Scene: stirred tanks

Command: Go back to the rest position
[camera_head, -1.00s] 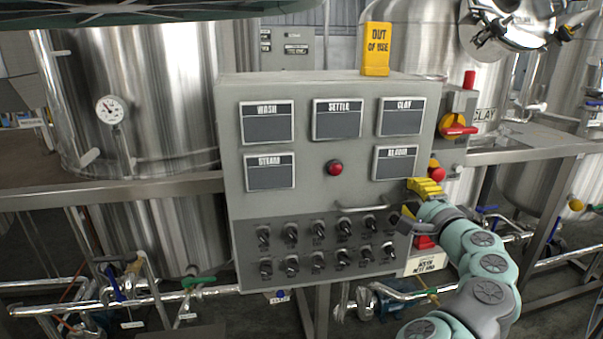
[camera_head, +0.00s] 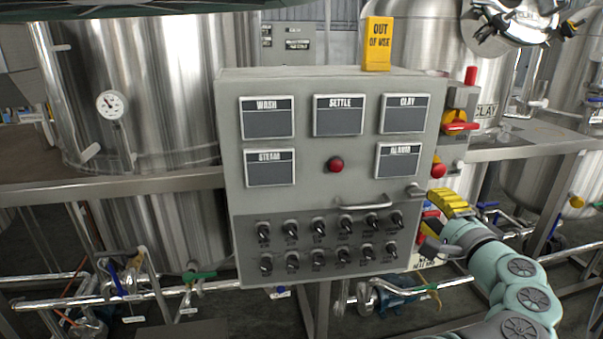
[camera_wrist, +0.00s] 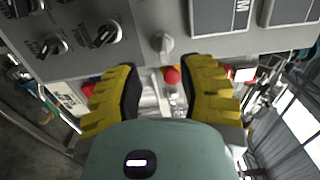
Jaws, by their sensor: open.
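My gripper (camera_head: 440,218) is at the lower right edge of the grey control panel (camera_head: 300,90) in the head view, with its teal arm reaching in from the lower right. In the wrist view its two yellow ribbed fingers (camera_wrist: 160,95) are spread apart with nothing held between them. A red knob (camera_wrist: 172,76) shows beyond the gap between the fingers. A grey lever or latch (camera_head: 416,190) sticks out from the panel's right edge, just above and left of my gripper.
The panel carries labelled displays, a red button (camera_head: 336,165), a handle (camera_head: 364,203) and rows of black knobs. A yellow sign (camera_head: 378,44) stands on top. A red-handled switch (camera_head: 458,124) sits at its right. Steel tanks, rails and pipes surround it.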

